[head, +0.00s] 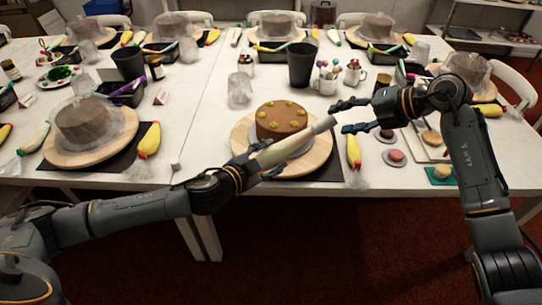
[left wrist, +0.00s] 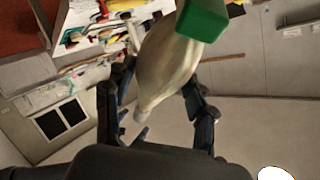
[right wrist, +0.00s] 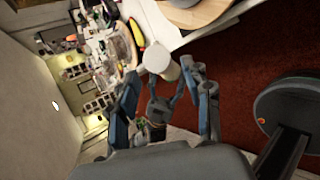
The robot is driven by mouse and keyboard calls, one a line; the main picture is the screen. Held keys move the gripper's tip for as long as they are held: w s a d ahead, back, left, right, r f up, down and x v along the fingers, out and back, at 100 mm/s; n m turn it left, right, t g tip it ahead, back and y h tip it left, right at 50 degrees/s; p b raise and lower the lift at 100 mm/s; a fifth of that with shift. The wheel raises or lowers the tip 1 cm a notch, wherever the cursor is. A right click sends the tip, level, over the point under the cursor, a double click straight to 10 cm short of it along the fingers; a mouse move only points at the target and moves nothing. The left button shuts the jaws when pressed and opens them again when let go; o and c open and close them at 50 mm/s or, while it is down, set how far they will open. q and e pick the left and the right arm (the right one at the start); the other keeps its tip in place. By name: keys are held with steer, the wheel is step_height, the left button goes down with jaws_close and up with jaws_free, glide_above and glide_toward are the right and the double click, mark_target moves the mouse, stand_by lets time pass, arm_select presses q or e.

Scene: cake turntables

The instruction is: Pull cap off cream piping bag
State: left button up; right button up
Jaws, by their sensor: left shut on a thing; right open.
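The cream piping bag (head: 285,150) is held in the air in front of the cake, slanting up to the right; its pale body also fills the top of the left wrist view (left wrist: 165,62). My left gripper (head: 246,174) is shut on the bag's lower left end. The whitish cap end (head: 322,125) points at my right gripper (head: 341,117), which is open, its fingers just right of the cap. In the right wrist view, the cap end (right wrist: 156,57) shows beyond the spread fingers. Contact between fingers and cap cannot be made out.
A brown cake (head: 282,119) stands on a wooden turntable (head: 318,155) behind the bag. A yellow piping bag (head: 353,150) lies right of it. A dark cup (head: 301,66) and a clear glass (head: 239,88) stand behind. The white table's front edge runs below the arms.

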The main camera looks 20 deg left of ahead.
mark_target(332, 126)
steer(key=shift+x, duration=1.95)
jaws_close()
steer(key=shift+w+d+r, duration=0.4)
steer(key=shift+d+r, duration=0.15)
steer(key=shift+d, duration=0.15)
steer(key=shift+w+d+r, duration=0.35)
steer(key=shift+d+r, duration=0.2)
steer(key=shift+d, duration=0.2)
steer(key=shift+w+d+r, duration=0.4)
steer(key=shift+d+r, duration=0.15)
steer(key=shift+d, duration=0.15)
steer(key=shift+s+f, duration=0.1)
